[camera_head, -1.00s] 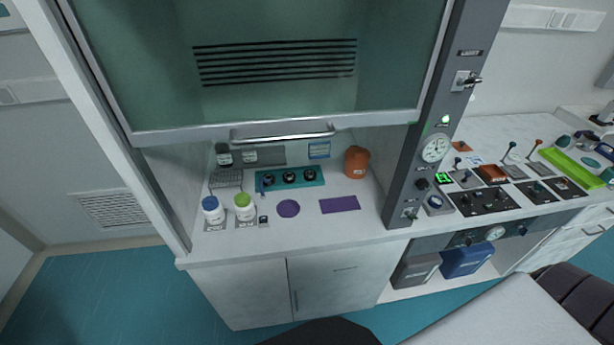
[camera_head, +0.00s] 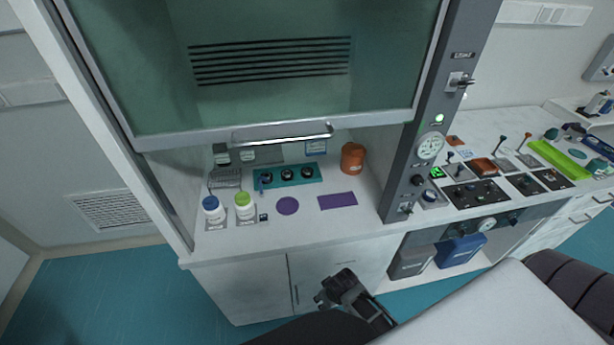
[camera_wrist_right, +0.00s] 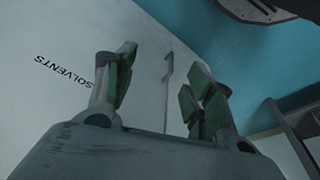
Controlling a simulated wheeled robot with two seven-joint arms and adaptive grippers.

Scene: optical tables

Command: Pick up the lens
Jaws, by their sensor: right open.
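Several small dark round pieces (camera_head: 288,174), with pale centres, sit in a row on a teal mat (camera_head: 318,179) inside the fume hood. They are too small for me to tell which, if any, is the lens. My right gripper (camera_head: 328,292) is in front of the hood's lower cabinet, below the worktop and well apart from the mat. In the right wrist view its fingers (camera_wrist_right: 160,92) are spread with nothing between them, facing the cabinet front. The lens is not in that view. My left gripper is not in view.
The hood sash (camera_head: 235,140) is raised, with its handle above the opening. A blue-capped bottle (camera_head: 212,211), a green-capped bottle (camera_head: 245,208) and an orange container (camera_head: 352,159) stand on the worktop. A purple disc (camera_head: 288,206) and purple rectangle (camera_head: 338,200) lie in front.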

